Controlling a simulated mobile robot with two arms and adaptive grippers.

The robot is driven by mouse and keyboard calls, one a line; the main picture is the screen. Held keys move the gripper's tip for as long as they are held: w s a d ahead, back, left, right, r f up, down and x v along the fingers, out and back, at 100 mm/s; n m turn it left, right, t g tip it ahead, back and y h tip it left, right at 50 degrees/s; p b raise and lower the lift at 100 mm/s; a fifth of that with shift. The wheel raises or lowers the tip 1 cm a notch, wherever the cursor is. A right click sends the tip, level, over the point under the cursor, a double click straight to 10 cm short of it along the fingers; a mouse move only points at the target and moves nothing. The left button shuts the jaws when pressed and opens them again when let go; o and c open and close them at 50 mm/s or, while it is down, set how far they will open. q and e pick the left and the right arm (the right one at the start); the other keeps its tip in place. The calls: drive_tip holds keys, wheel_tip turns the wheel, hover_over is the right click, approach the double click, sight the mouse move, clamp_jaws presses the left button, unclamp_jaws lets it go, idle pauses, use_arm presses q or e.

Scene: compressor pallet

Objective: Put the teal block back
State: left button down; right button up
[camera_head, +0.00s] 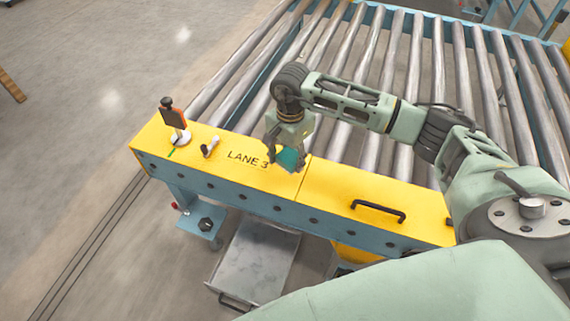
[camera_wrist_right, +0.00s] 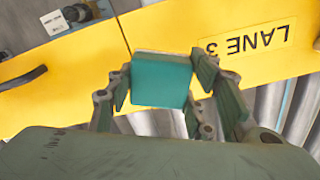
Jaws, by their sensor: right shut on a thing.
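The teal block (camera_head: 290,159) is between the fingers of my right gripper (camera_head: 286,157), over the yellow beam (camera_head: 230,163) just right of the "LANE 3" lettering. In the right wrist view the block (camera_wrist_right: 160,80) shows its flat teal face between the pads of my right gripper (camera_wrist_right: 160,90), which is shut on it. The yellow surface lies beyond the block; I cannot tell whether the block touches it. My left gripper is not in view.
A roller conveyor (camera_head: 415,60) lies behind the beam. The beam carries an orange-and-black upright piece (camera_head: 173,118) on a white base, a small lever (camera_head: 211,146) and a black handle (camera_head: 378,210). A grey metal tray (camera_head: 255,262) is below in front.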

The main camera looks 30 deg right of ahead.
sight(285, 164)
drive_tip(key=shift+w+a+f, duration=0.15)
drive_tip(key=shift+w+f, duration=0.2)
drive_tip(key=shift+w, duration=0.15)
drive_tip(key=shift+w+a+f, duration=0.1)
drive_tip(key=shift+w+f, duration=0.2)
drive_tip(key=shift+w, duration=0.2)
wheel_tip(285, 164, down, 3)
drive_tip(key=shift+f+b, duration=0.1)
drive_tip(key=shift+b, duration=0.2)
drive_tip(key=shift+f, duration=0.35)
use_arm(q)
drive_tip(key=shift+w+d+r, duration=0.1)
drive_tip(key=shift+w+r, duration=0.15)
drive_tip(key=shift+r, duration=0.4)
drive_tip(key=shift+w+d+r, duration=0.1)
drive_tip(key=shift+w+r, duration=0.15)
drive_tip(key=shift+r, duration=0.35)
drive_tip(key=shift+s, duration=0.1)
use_arm(e)
drive_tip(key=shift+f, duration=0.1)
drive_tip(key=o, duration=1.1)
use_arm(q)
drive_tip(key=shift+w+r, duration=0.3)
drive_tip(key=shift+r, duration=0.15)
use_arm(e)
drive_tip(key=shift+o, duration=0.2)
